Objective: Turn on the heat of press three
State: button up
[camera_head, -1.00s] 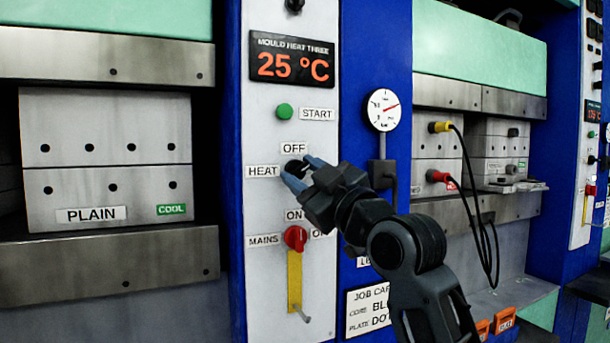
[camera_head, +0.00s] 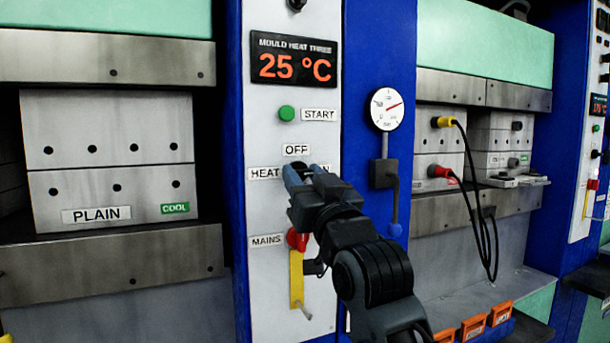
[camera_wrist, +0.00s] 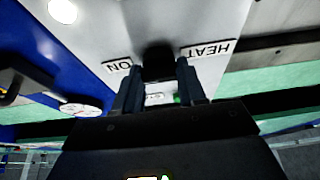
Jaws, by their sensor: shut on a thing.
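The press three panel carries a display (camera_head: 294,59) that reads "MOULD HEAT THREE" and 25 °C. The black heat knob (camera_wrist: 157,60) sits between the HEAT label (camera_wrist: 208,49) and the ON label (camera_wrist: 118,66) in the wrist view. My gripper (camera_head: 305,170) is at this knob, its fingers shut on it from both sides; they also show in the wrist view (camera_wrist: 158,80). In the head view the fingers hide the knob and part of the ON label (camera_head: 324,167). The OFF label (camera_head: 296,150) is just above. The knob's pointer direction cannot be told.
A green START button (camera_head: 287,113) is above. A gauge (camera_head: 387,109) and its pipe stand to the right. Black cables (camera_head: 485,215) hang at the neighbouring press.

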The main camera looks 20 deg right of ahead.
jog(key=shift+f, duration=0.15)
jog(key=o, duration=1.1)
jog(key=shift+c, duration=0.2)
jog(key=b+v, duration=0.1)
jog(key=v, duration=0.6)
jog(key=shift+s+b, duration=0.35)
jog(key=shift+f, duration=0.1)
